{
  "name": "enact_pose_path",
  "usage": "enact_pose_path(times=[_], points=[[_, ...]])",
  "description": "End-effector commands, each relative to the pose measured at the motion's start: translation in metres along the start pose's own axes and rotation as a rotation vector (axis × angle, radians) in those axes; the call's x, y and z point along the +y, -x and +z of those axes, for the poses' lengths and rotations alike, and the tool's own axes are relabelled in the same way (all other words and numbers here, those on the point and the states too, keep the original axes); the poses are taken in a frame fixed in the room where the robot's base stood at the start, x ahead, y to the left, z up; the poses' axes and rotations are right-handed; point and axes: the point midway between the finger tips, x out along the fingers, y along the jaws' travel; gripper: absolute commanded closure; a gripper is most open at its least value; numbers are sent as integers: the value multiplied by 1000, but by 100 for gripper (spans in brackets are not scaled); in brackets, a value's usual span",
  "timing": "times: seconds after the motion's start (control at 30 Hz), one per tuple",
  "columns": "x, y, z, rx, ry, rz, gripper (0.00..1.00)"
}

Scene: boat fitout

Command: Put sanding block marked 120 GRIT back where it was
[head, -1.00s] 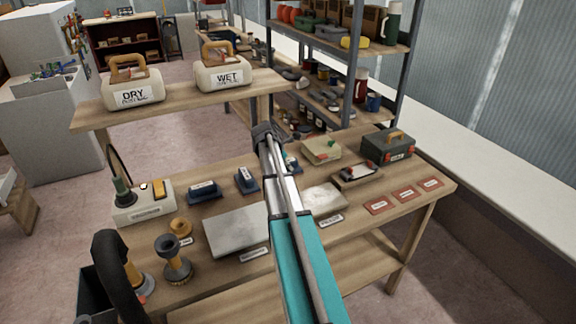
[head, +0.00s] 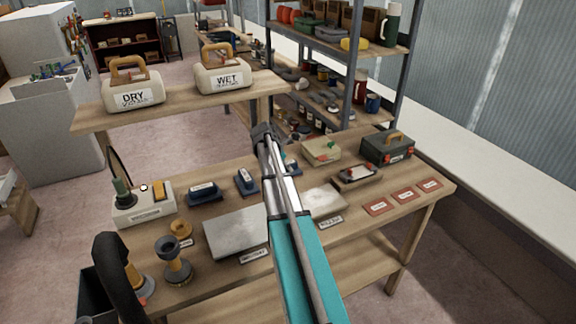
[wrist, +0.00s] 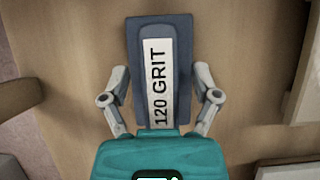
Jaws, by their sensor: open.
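The sanding block marked 120 GRIT (wrist: 180,80) is dark blue with a white label and fills the middle of the wrist view. It lies on bare wood, turned slightly from upright in the picture. My gripper (wrist: 160,76) is open, with one finger on each side of the block. I cannot tell whether the fingers touch it. In the head view my gripper (head: 264,135) is over the far part of the workbench (head: 190,260). A bit of blue (head: 292,166) shows behind my arm; the rest there is hidden.
Two other blue blocks, one at left (head: 204,192) and one nearer my arm (head: 247,181), lie on the bench. A grey sheet (head: 235,232) lies in front. A raised shelf (head: 185,98) holds DRY (head: 133,92) and WET (head: 223,72) containers. A toolbox (head: 387,147) stands right.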

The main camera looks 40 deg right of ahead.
Motion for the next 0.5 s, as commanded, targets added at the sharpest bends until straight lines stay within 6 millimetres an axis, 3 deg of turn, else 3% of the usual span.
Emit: enact_pose_path(times=[0.5], points=[[0,49,2,0,0,0,21]])
